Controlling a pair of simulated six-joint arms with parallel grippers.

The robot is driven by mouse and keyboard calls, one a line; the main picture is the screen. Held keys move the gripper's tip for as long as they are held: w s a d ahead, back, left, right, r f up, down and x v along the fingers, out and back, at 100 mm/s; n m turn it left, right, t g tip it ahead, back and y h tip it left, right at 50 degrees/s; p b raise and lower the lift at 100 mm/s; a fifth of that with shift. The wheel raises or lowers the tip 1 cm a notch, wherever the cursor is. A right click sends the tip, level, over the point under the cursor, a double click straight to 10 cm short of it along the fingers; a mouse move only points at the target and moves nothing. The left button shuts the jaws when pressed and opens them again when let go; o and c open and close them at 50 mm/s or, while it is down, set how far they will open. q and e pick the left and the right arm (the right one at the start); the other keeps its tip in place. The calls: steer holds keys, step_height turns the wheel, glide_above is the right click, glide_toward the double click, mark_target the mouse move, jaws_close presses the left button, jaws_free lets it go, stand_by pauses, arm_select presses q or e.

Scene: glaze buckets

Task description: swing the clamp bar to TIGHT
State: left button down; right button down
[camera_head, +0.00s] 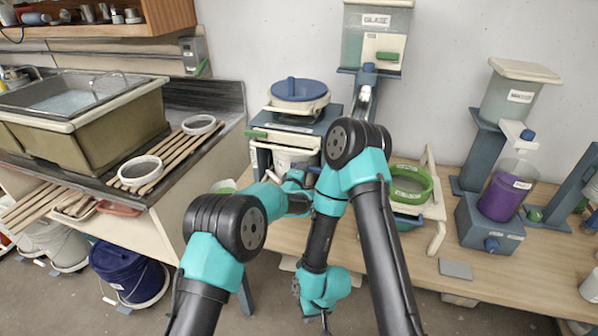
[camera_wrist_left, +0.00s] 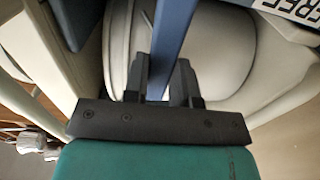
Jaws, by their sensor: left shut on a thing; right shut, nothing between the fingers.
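The clamp bar (camera_wrist_left: 173,40) is a narrow blue bar running up the middle of the left wrist view. My left gripper (camera_wrist_left: 159,82) is shut on it, one dark finger on each side. A white label (camera_wrist_left: 289,9) that appears to read FREE is cut off at the upper right. A pale round bucket (camera_wrist_left: 215,55) is behind the bar. In the head view my left gripper is by the blue-and-white stand (camera_head: 325,122), largely hidden by my arms. My right gripper (camera_head: 325,319) is shut and empty, low at the bottom, away from the stand.
A purple jar (camera_head: 505,195) sits in a blue stand farther right. The sink (camera_head: 90,110) and slatted racks are on the left. The table's front right is mostly clear.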

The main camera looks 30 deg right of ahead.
arm_select(q)
steer(key=c, duration=0.9)
jaws_free()
steer(key=shift+v, duration=3.8)
